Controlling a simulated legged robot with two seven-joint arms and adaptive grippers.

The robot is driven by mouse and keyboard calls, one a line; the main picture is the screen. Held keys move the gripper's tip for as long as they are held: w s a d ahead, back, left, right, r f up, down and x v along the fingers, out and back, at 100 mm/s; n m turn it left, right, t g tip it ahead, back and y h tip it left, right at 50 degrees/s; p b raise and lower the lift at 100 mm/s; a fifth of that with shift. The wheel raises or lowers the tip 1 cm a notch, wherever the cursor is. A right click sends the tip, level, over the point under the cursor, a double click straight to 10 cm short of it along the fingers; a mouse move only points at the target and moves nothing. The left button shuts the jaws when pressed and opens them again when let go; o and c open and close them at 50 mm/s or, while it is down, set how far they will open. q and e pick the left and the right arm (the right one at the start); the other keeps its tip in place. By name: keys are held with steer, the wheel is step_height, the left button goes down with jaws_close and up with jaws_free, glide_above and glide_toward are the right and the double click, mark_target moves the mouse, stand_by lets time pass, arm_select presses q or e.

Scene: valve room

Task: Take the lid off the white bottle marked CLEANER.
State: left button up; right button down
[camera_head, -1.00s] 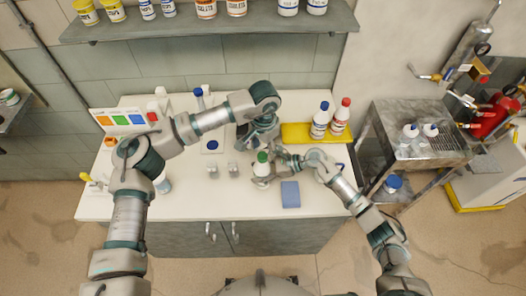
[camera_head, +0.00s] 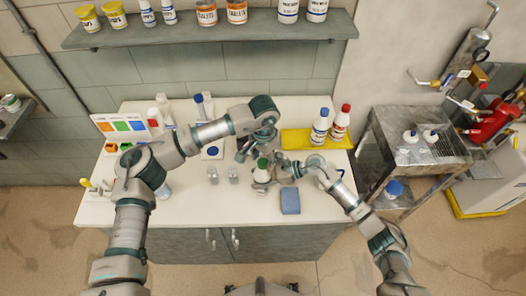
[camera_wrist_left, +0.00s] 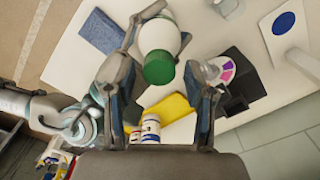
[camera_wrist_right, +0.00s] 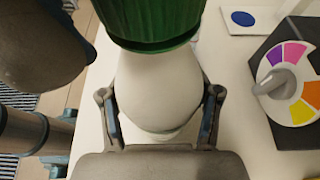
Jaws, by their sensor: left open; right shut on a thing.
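The white bottle (camera_head: 261,175) with a green lid (camera_head: 262,163) is upright near the middle of the counter. Its CLEANER marking is not readable. My right gripper (camera_head: 275,172) is shut on the bottle's body from the right; the right wrist view shows fingers on both sides of the white body (camera_wrist_right: 158,90), below the green lid (camera_wrist_right: 155,20). My left gripper (camera_head: 243,154) is open and empty, just behind and left of the lid. In the left wrist view the lid (camera_wrist_left: 158,67) appears between the open left fingertips (camera_wrist_left: 160,75), with no clear contact.
A blue sponge (camera_head: 290,201) lies in front of the bottle. A yellow tray (camera_head: 300,140) with a blue-capped bottle (camera_head: 320,127) and a red-capped bottle (camera_head: 340,124) is behind right. A dark block with a coloured dial (camera_wrist_right: 290,85) is close by. Small grey pieces (camera_head: 233,175) lie left.

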arm_select(q)
steer(key=shift+f, duration=0.2)
arm_select(e)
steer(key=shift+f, duration=0.15)
arm_select(q)
jaws_close()
steer(key=shift+n, duration=1.7)
steer(key=shift+o, duration=0.3)
jaws_free()
steer(key=shift+s+d, duration=0.1)
steer(key=shift+r, duration=0.1)
